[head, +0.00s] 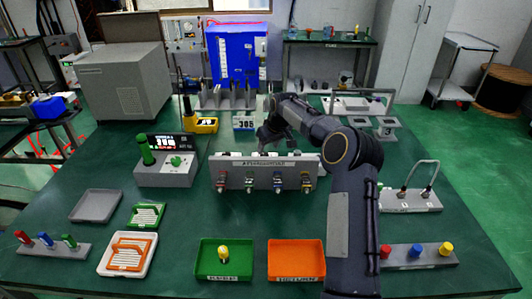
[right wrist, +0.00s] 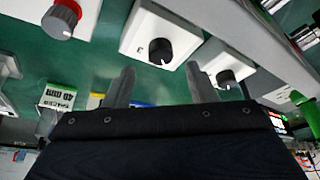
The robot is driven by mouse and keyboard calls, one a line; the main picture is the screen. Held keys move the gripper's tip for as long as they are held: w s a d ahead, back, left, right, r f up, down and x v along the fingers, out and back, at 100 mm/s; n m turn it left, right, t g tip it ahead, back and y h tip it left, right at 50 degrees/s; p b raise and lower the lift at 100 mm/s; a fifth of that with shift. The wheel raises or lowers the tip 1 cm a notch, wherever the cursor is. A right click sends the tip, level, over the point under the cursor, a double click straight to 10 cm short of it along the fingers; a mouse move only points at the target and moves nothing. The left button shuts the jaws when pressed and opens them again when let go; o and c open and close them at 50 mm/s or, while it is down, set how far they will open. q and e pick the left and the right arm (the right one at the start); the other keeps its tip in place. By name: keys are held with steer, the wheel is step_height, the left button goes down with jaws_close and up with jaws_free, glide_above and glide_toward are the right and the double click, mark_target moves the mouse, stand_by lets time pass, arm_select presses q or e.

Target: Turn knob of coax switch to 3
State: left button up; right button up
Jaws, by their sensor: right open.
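My right gripper (head: 264,138) is behind the long grey panel (head: 265,176) in the middle of the table, partly hidden by its own arm. In the right wrist view its two fingers (right wrist: 161,84) are apart with nothing between them. A black knob on a white box (right wrist: 160,50) sits just beyond the gap between the fingertips. A second black knob (right wrist: 227,78) is beside the other fingertip. A red-and-grey knob (right wrist: 63,18) shows at the upper left. No readable label tells me which is the coax switch, and the knob's position cannot be read. My left gripper is not in view.
A grey unit with a green knob and display (head: 165,172) stands left of the panel. A green tray (head: 224,259) and an orange tray (head: 297,260) lie in front. A rack with coloured knobs (head: 416,256) is at right. Table space between panel and trays is clear.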

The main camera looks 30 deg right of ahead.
mark_target(265, 155)
steer(key=x, duration=0.5)
steer(key=shift+c, duration=0.2)
steer(key=shift+a, duration=0.1)
steer(key=c, duration=0.9)
